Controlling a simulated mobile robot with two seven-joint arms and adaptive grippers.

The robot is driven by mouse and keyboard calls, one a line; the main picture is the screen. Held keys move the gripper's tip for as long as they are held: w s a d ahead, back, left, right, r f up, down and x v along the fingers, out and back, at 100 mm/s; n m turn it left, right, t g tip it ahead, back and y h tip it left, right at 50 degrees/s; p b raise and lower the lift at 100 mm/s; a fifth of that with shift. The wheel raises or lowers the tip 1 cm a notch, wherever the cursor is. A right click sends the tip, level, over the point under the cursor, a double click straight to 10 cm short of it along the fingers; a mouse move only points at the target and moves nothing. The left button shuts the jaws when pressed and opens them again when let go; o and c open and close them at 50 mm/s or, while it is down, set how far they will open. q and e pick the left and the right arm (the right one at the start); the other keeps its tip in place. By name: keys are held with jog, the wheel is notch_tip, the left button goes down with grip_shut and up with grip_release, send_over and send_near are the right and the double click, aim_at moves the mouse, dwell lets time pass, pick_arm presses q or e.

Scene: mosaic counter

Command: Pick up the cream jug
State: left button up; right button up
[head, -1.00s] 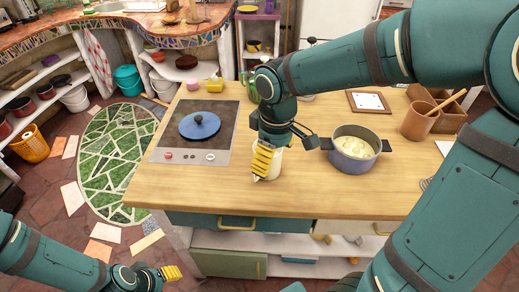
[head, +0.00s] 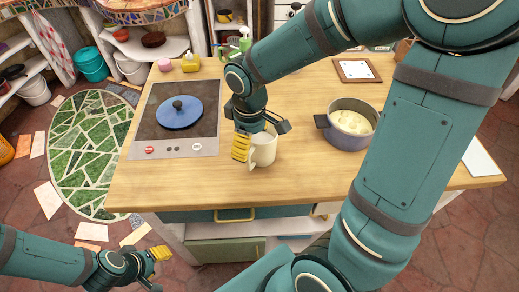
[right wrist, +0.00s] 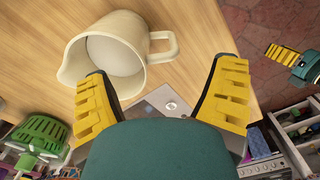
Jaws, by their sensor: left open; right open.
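The cream jug (head: 266,151) stands upright on the wooden counter, left of the pot. In the right wrist view the jug (right wrist: 113,48) shows its open mouth, its spout at the left and its handle at the right. My right gripper (head: 258,139) is open and right at the jug. In the right wrist view its two yellow fingers (right wrist: 162,75) are spread, with the handle in line with the gap between them. I cannot tell whether a finger touches the jug. My left gripper (head: 158,267) is open and empty, low in front of the counter.
A blue-grey pot (head: 350,124) with pale food stands right of the jug. A hob (head: 176,120) with a blue lidded pan (head: 180,113) lies to the left. A framed white panel (head: 357,71) lies behind. The counter's front strip is clear.

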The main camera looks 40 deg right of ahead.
aim_at(251, 150)
jog(key=shift+s+f, duration=0.1)
jog(key=shift+f, duration=0.55)
notch_tip(251, 150, down, 4)
jog(key=shift+f+b, duration=0.1)
jog(key=shift+b, duration=0.55)
grip_shut()
notch_tip(251, 150, up, 10)
jog(key=shift+r+p, duration=0.1)
jog(key=shift+p, duration=1.1)
